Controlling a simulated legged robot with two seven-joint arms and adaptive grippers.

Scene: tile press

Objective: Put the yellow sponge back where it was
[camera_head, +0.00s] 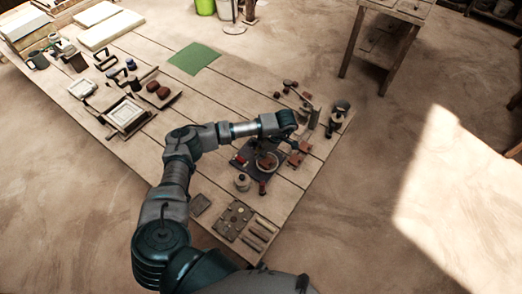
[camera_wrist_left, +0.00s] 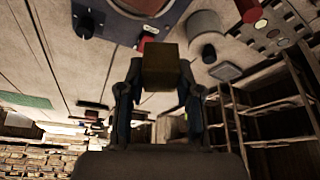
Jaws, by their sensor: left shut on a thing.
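My left gripper (camera_head: 287,132) reaches over the near right end of the wooden table (camera_head: 235,100). In the left wrist view my left gripper (camera_wrist_left: 160,88) is shut on a dull yellow block, the yellow sponge (camera_wrist_left: 160,66), held between its two fingers. I cannot make out the sponge in the head view, where the gripper is small and dark. My right gripper is not in view.
A green sheet (camera_head: 195,58) lies farther back on the table. Several small tools crowd the right end. A small jar (camera_head: 243,182) stands near the mat, with a flat plate (camera_head: 233,219) nearer the front edge. Bare planks lie between the green sheet and the mat.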

